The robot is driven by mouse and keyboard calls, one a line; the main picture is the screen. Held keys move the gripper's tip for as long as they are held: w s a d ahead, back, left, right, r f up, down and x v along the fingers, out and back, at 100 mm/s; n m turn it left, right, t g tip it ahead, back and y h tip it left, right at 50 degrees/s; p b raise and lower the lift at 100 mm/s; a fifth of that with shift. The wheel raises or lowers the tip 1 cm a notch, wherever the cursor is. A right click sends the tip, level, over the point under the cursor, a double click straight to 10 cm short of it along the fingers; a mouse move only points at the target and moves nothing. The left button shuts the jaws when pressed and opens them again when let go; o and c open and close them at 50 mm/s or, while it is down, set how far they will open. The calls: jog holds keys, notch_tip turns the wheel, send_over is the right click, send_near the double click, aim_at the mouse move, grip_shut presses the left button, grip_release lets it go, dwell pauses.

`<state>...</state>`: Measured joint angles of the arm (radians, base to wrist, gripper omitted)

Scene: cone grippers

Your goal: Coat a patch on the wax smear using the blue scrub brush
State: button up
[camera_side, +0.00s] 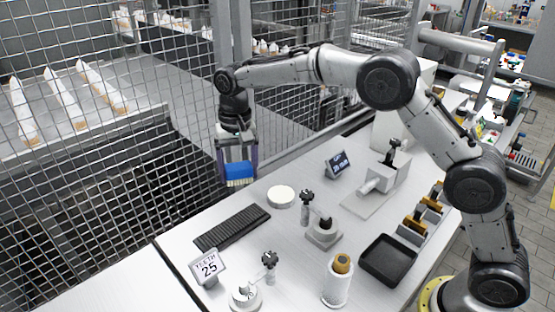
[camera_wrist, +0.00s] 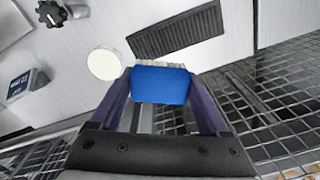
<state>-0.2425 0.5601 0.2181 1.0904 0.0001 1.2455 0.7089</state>
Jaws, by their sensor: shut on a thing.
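My gripper (camera_side: 238,165) is shut on the blue scrub brush (camera_side: 238,172), which has pale bristles facing down in the side view. In the wrist view the blue brush (camera_wrist: 162,85) sits between the two purple fingers of my gripper (camera_wrist: 165,98). The brush is held in the air near the table's back left edge, beside the mesh fence. A pale cream round patch (camera_side: 281,196), which looks like the wax smear, lies on the white table to the right of the brush. It also shows in the wrist view (camera_wrist: 104,64), left of the brush and apart from it.
A dark ribbed strip (camera_side: 232,228) lies left of the round patch. A "25" sign (camera_side: 208,267), knobbed fixtures (camera_side: 323,232), a white cylinder (camera_side: 337,285) and a black tray (camera_side: 388,260) stand nearer the front. A small dark display (camera_side: 338,164) stands behind. The wire fence (camera_side: 150,100) borders the table.

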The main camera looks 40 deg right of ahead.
jog(key=n, duration=0.2)
send_over(208, 240)
notch_tip(208, 240, down, 4)
jog(key=shift+s+d+f, duration=0.1)
jog(key=shift+s+f, duration=0.05)
jog(key=shift+f, duration=3.15)
jog(key=shift+d+f, duration=0.45)
jog(key=shift+f, duration=0.1)
jog(key=shift+d, duration=6.8)
jog(key=shift+a, duration=7.15)
jog(key=shift+a+r, duration=0.1)
jog(key=shift+a, duration=0.1)
notch_tip(208, 240, up, 8)
jog(key=shift+d, duration=0.1)
